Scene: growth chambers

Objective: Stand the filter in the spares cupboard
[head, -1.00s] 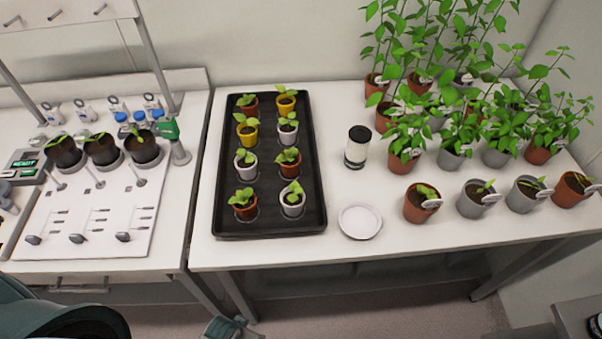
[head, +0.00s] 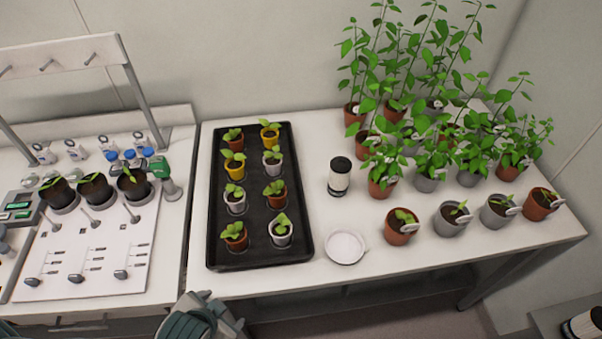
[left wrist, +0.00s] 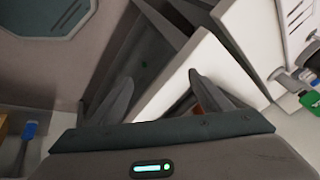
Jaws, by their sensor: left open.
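A white cylinder with black ends, which looks like the filter (head: 340,176), stands upright on the white bench between the black tray and the potted plants. A similar cylinder (head: 585,325) is cut off at the bottom right corner. I cannot tell from the pictures which one the task means. My left gripper (left wrist: 163,88) is open, with nothing seen held between its fingers in the left wrist view. In the head view my left arm's end shows at the bottom, in front of the bench and well short of the filter. No cupboard is recognisable. My right gripper is out of view.
A black tray (head: 215,245) holds several seedling pots. A white saucer (head: 345,247) lies just in front of the filter. Several potted plants (head: 400,226) crowd the bench to the right.

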